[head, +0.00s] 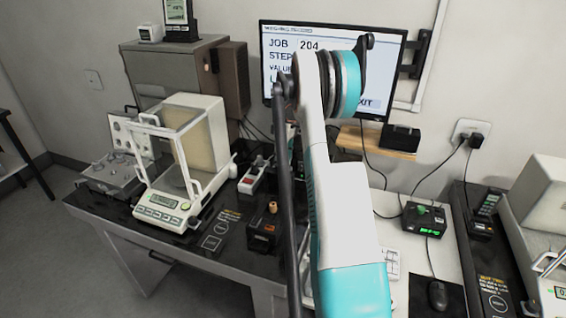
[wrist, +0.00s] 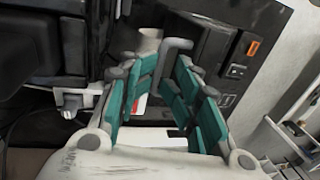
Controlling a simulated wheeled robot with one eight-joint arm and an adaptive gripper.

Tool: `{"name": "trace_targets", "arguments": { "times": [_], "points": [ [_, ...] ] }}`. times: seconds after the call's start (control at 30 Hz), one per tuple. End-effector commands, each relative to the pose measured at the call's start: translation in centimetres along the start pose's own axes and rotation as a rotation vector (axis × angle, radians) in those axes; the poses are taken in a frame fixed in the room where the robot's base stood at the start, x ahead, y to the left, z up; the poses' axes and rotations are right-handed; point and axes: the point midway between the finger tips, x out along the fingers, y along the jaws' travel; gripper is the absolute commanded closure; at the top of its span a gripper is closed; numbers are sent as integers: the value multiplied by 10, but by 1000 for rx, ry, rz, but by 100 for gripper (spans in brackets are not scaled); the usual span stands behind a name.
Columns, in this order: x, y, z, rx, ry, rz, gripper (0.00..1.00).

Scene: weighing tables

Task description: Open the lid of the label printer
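My gripper (wrist: 164,82) shows in the wrist view with its two teal-padded fingers apart, so it is open. A grey bent bar (wrist: 178,44) lies just beyond and between the fingertips; I cannot tell whether they touch it. A black housing (wrist: 232,65) with an orange label and small sockets is beside it on the right. I cannot tell for certain whether this housing is the label printer. In the head view my arm hides the gripper and the middle of the table. The printer's lid cannot be made out.
A glass-sided balance (head: 160,212) stands left of my arm, with a small black unit (head: 264,228) beside it. A monitor (head: 285,55) is behind. A black box with green lights (head: 424,218) and a mouse (head: 437,295) lie right. Another balance (head: 545,235) is at the right edge.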

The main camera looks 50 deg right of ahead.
Motion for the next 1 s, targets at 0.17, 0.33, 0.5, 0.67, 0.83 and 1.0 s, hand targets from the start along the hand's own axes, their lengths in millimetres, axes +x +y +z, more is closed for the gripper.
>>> {"name": "trace_targets", "arguments": {
  "times": [0.17,0.33,0.5,0.67,0.83,1.0],
  "points": [
    [-27,0,0,1,0,0,72],
    [-63,0,1,1,0,0,72],
    [-93,0,1,1,0,0,72],
    [-110,0,1,1,-1,0,72],
    [-115,0,1,1,-1,0,72],
    [-115,0,1,1,-1,0,72]
  ]
}}
